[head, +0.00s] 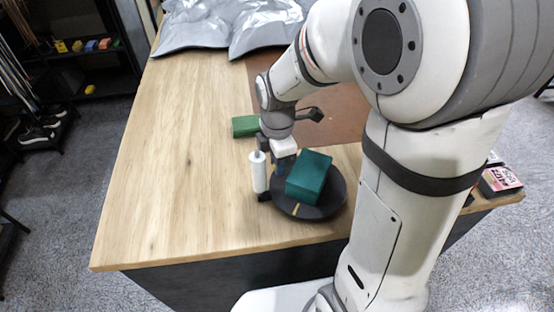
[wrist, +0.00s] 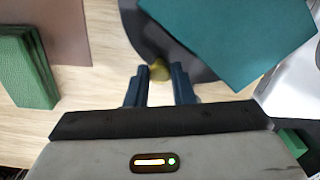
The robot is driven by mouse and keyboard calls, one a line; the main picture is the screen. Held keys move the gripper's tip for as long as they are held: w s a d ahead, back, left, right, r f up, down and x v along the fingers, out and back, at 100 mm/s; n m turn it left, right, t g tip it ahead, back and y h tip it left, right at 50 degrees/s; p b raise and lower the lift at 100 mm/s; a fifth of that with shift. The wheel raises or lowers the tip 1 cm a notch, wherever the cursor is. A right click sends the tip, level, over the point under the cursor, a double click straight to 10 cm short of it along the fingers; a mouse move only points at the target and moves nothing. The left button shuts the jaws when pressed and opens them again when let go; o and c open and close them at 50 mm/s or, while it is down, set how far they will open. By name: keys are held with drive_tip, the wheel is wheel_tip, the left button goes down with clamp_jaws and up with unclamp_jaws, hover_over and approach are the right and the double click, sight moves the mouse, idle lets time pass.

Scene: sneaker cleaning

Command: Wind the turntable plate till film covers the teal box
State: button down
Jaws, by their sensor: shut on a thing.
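The teal box (head: 309,175) lies on the dark round turntable plate (head: 335,203) near the table's front edge; both also show in the wrist view, the box (wrist: 235,35) and the plate (wrist: 143,32). A white film roll (head: 259,173) stands upright on a dark holder just left of the plate. I see no film on the box's visible faces. My gripper (head: 281,168) reaches down between roll and box. In the wrist view its blue fingers (wrist: 160,82) are closed on a small olive-yellow knob (wrist: 159,70) at the plate's rim. The fingertips are partly hidden in the head view.
A green block (head: 245,126) lies behind the roll and also shows in the wrist view (wrist: 27,65). A brown mat (head: 340,112) and grey crumpled sheeting (head: 225,25) lie farther back. The left of the wooden table (head: 170,170) is clear. A small printed box (head: 498,180) sits at right.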

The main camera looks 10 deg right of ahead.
drive_tip(key=c, duration=1.3)
unclamp_jaws()
drive_tip(key=shift+o, duration=0.2)
drive_tip(key=shift+r, duration=0.1)
drive_tip(key=shift+r, duration=3.85)
drive_tip(key=shift+c, duration=0.2)
